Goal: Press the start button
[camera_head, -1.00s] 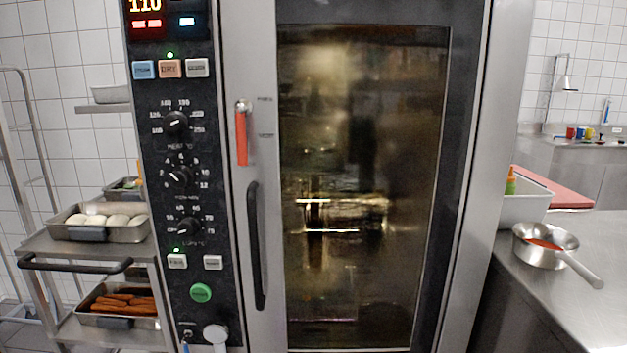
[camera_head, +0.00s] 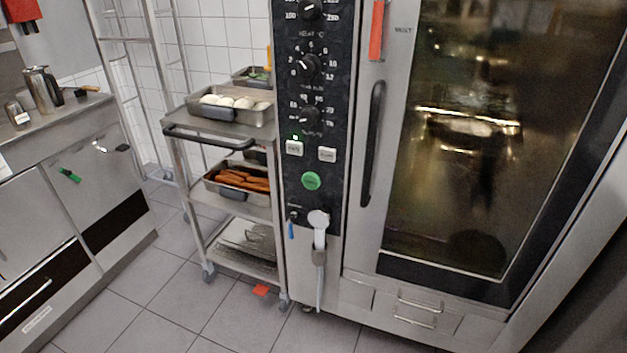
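The start button appears to be the round green button (camera_head: 311,181) low on the oven's black control panel (camera_head: 318,133); its label is too small to read. Two pale square buttons (camera_head: 294,148) and (camera_head: 327,154) sit just above it, with a small green light lit over the left one. Black dials (camera_head: 307,66) line the panel higher up. The oven door (camera_head: 470,130) is closed, with a black vertical handle (camera_head: 373,143) to the right of the panel. Neither of my grippers is in view.
A wheeled trolley (camera_head: 218,137) with trays of white dough balls and orange-brown food stands left of the oven. A white hand shower (camera_head: 319,228) hangs below the panel. A steel counter (camera_head: 50,140) is at left.

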